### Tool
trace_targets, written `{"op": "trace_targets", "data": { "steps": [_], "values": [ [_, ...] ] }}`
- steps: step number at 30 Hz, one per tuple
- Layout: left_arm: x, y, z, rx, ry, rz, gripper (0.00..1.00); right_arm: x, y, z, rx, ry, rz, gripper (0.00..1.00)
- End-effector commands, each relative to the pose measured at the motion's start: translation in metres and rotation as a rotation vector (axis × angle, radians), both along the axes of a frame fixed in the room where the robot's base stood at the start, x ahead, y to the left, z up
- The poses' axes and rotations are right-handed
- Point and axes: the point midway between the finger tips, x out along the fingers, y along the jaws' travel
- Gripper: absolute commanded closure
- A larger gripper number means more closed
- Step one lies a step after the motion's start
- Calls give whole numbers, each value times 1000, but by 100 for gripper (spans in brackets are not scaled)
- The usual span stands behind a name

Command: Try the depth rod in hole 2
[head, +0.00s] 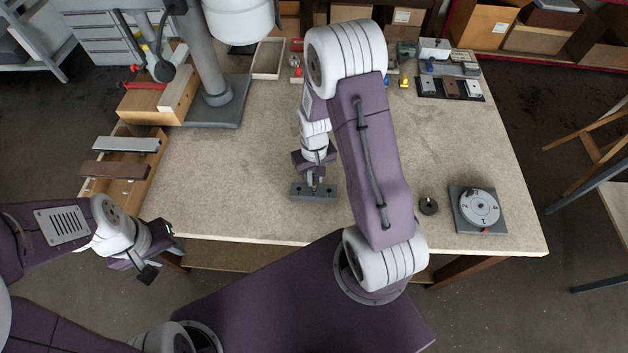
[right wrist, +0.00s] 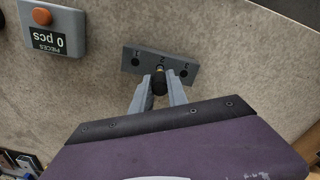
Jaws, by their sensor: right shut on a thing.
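The grey hole block (head: 301,193) lies near the front middle of the table. The right wrist view shows it (right wrist: 147,55) with three numbered positions. Both end holes show as dark and empty. My right gripper (right wrist: 160,88) is shut on the depth rod (right wrist: 159,80), which has a black grip and a small pale part at its far end. The rod lines up with the middle hole, hole 2, and covers it. I cannot tell how deep its tip is. In the head view, my right gripper (head: 316,181) is right over the block. My left gripper (head: 158,252) is open and empty off the table's front left.
A numbered dial (head: 480,208) and a dark ring (head: 429,206) are at the right. A grey counter (right wrist: 53,28) with an orange button reads 0 pcs. Wooden trays with profiles (head: 115,165) line the left edge. The table's middle left is clear.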

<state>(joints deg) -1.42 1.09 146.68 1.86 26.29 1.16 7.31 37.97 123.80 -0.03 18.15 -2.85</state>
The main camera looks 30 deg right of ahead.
Motion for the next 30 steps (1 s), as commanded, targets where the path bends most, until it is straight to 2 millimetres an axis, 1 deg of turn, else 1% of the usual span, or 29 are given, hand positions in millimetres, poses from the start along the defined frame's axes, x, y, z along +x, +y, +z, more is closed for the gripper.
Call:
{"op": "trace_targets", "data": {
  "steps": [1, 24, 30],
  "values": [
    [0, 0, 5, 0, 0, 0, 64, 0, 0, 5, 0, 0, 0, 100],
    [0, 0, 38, 0, 0, 0, 64, 0, 0, 43, 0, -1, 0, 100],
    [0, 0, 43, 0, 0, 0, 64, 0, 0, 49, 0, -1, 0, 100]
  ]
}}
